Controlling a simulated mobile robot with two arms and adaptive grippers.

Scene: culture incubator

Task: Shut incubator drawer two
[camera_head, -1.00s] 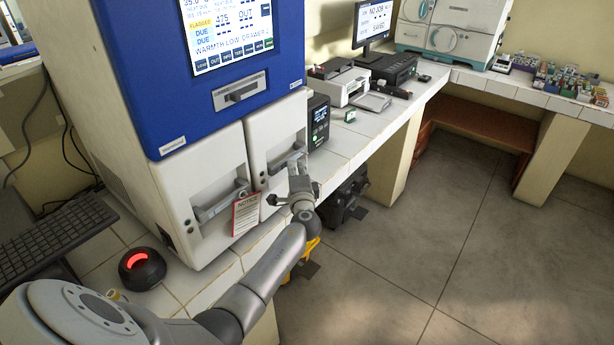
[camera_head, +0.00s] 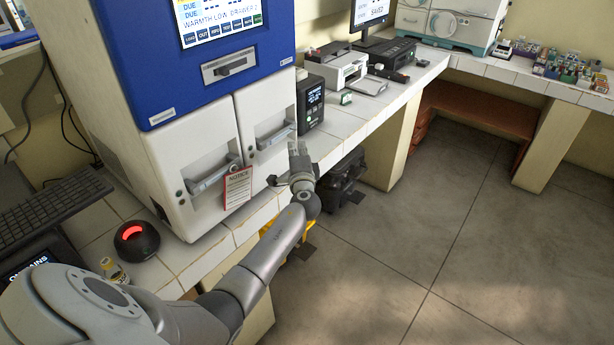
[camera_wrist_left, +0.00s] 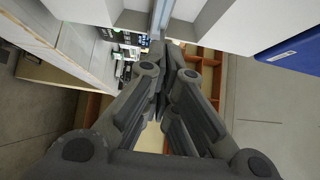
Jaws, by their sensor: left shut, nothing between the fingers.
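The incubator (camera_head: 190,63) is a tall blue and white cabinet with two white drawer fronts side by side at its base. The left drawer front (camera_head: 192,150) has a grey bar handle and a hanging red-and-white notice tag (camera_head: 237,187). The right drawer front (camera_head: 262,107) also has a grey bar handle (camera_head: 275,135). Both fronts look about flush; no drawer number is legible on them. My left gripper (camera_head: 298,149) is shut and empty, just right of the right handle and seemingly apart from it. Its closed fingers (camera_wrist_left: 165,48) fill the middle of the left wrist view. My right gripper is out of view.
A black device (camera_head: 310,103) with a display stands right of the incubator on the white tiled bench. A printer (camera_head: 345,70) stands farther along. A round black device (camera_head: 138,240) with a red light and a small bottle (camera_head: 113,270) stand at front left. Open floor lies right.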

